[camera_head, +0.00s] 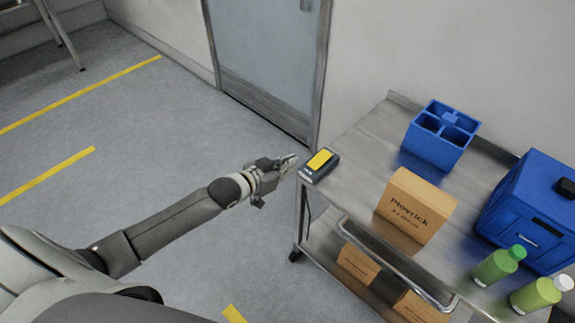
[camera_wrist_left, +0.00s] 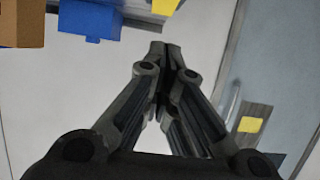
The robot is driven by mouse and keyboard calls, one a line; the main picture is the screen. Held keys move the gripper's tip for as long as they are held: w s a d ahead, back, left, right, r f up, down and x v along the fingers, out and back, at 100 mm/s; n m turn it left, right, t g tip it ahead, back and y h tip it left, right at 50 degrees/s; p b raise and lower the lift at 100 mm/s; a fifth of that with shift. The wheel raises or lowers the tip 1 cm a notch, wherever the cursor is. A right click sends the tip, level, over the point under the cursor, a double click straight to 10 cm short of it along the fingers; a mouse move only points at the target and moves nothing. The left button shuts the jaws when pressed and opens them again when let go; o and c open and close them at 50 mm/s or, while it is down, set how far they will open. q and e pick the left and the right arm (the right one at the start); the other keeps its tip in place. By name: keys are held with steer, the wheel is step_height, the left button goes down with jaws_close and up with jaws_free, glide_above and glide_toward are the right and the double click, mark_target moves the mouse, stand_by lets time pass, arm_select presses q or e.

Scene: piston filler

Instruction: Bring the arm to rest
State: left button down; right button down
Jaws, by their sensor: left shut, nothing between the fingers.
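My left arm (camera_head: 165,228) reaches in from the lower left in the head view. Its left gripper (camera_head: 288,162) is shut and empty, just left of the cart's near left corner. A dark handheld device with a yellow face (camera_head: 320,162) lies on that corner, close to the fingertips; contact cannot be told. In the left wrist view the shut fingers (camera_wrist_left: 166,52) meet at the centre with nothing between them. My right gripper is not in view.
A metal cart (camera_head: 350,150) carries a blue divided caddy (camera_head: 440,138), a cardboard box (camera_head: 414,207), a blue case (camera_head: 535,215) and two green bottles (camera_head: 497,266). More boxes (camera_head: 357,262) sit on its lower shelf.

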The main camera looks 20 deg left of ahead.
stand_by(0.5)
arm_select(q)
steer(key=s+a+f+n+g+y, duration=0.1)
steer(key=s+a+f+g, duration=0.1)
steer(key=s+f, duration=0.6)
steer(key=s+a+f+g+y, duration=0.2)
steer(key=s+f, duration=0.2)
steer(key=f, duration=0.8)
steer(key=s+a+f+n+g+y, duration=0.1)
steer(key=s+a+f+g, duration=0.1)
steer(key=s+f, duration=0.65)
steer(key=s+d+f+g, duration=0.2)
steer(key=s+f, duration=0.3)
steer(key=s, duration=0.4)
steer(key=s+d+f+g, duration=0.2)
steer(key=s+f, duration=0.4)
steer(key=s, duration=0.4)
steer(key=s+d+f+g, duration=0.2)
steer(key=s+f, duration=0.3)
steer(key=s, duration=0.5)
steer(key=shift+f+y, duration=0.25)
steer(key=shift+y, duration=0.15)
